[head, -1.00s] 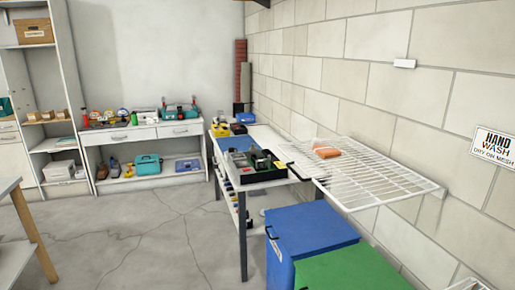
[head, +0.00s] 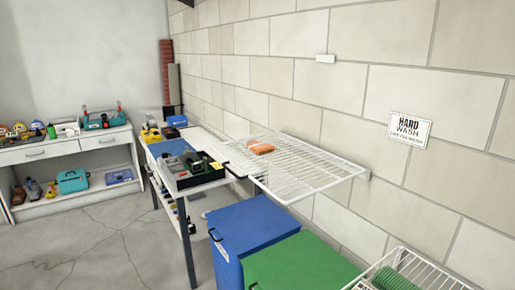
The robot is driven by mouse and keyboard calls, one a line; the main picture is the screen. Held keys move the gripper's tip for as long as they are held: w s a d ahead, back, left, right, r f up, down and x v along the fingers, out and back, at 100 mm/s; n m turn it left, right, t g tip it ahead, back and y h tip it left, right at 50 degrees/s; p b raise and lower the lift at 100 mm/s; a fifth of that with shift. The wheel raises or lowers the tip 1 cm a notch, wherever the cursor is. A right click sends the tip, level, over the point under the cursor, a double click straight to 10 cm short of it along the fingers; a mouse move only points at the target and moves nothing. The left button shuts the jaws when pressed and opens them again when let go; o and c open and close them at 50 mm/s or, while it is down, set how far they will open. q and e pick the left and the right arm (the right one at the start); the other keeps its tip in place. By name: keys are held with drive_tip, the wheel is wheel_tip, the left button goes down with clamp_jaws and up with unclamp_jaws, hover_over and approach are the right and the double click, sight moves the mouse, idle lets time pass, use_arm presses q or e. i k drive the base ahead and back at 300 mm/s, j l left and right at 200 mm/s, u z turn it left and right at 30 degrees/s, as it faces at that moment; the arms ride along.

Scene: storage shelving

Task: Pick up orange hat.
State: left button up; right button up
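In the head view an orange folded item (head: 260,148), which looks like the orange hat, lies flat on a white wire shelf (head: 318,182) fixed to the block wall. It rests near the shelf's far left end, with nothing seen on top of it. Its exact shape is too small to tell. Neither of my grippers shows in the view.
A blue bin (head: 255,225) and a green bin (head: 300,262) stand below the wire shelf. A table (head: 203,138) with a dark tray and tools is at its left. A wire basket (head: 415,268) with a green item is at lower right. Floor at left is clear.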

sight(259, 147)
drive_tip(key=z, duration=0.25)
drive_tip(key=i+j+z, duration=0.25)
drive_tip(key=j+z, duration=0.3)
drive_tip(key=i+j+z, duration=0.25)
drive_tip(key=k, duration=0.1)
